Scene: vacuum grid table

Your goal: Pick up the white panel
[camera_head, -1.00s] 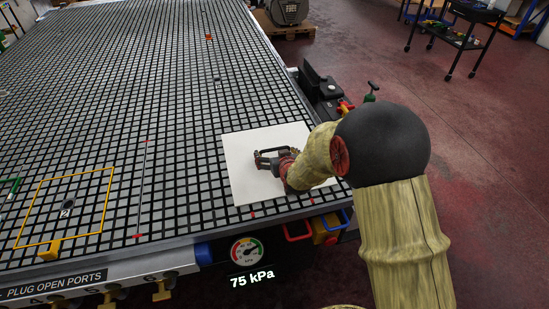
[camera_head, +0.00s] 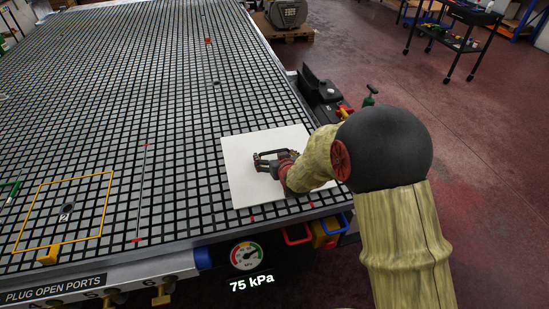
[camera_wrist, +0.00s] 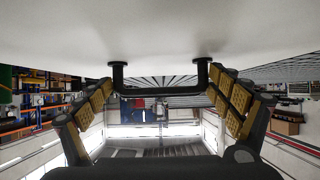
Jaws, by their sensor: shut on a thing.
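The white panel (camera_head: 243,185) lies at the near right corner of the grid table, flat or nearly so. I cannot tell whether there is a gap beneath it. A black bar handle (camera_head: 268,156) stands on its upper face. My gripper (camera_head: 274,163) reaches in from the right, low over the panel, and is shut on this handle. In the wrist view the panel (camera_wrist: 160,30) fills the top, and the handle (camera_wrist: 160,91) hangs from it on two posts. The ribbed fingers of my gripper (camera_wrist: 162,98) are at both ends of the handle. The arm hides the panel's right part.
The grid table (camera_head: 130,100) is largely clear to the left. A yellow outlined square (camera_head: 63,210) marked 2 lies at the near left. A gauge (camera_head: 247,255) with a 75 kPa reading is on the front edge. A black device (camera_head: 320,90) stands beyond the panel at the table's right edge.

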